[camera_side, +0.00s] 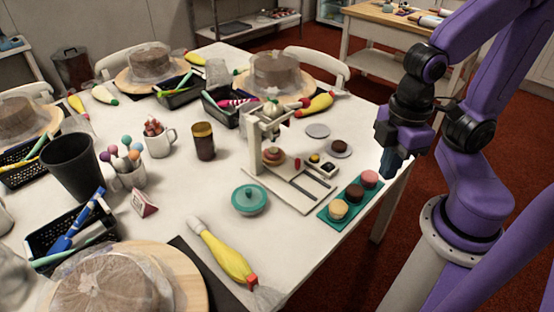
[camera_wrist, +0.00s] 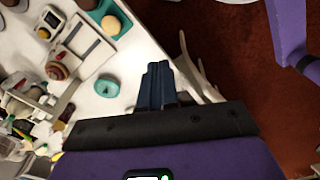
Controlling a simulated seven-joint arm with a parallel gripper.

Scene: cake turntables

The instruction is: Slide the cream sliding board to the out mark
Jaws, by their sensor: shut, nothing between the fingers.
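The base also shows at the upper left of the wrist view (camera_wrist: 97,50).
A teal tray (camera_side: 325,213) with three small cakes lies right of the base, near the table edge. Two grey discs (camera_side: 318,131) are behind; one carries a dark cake.

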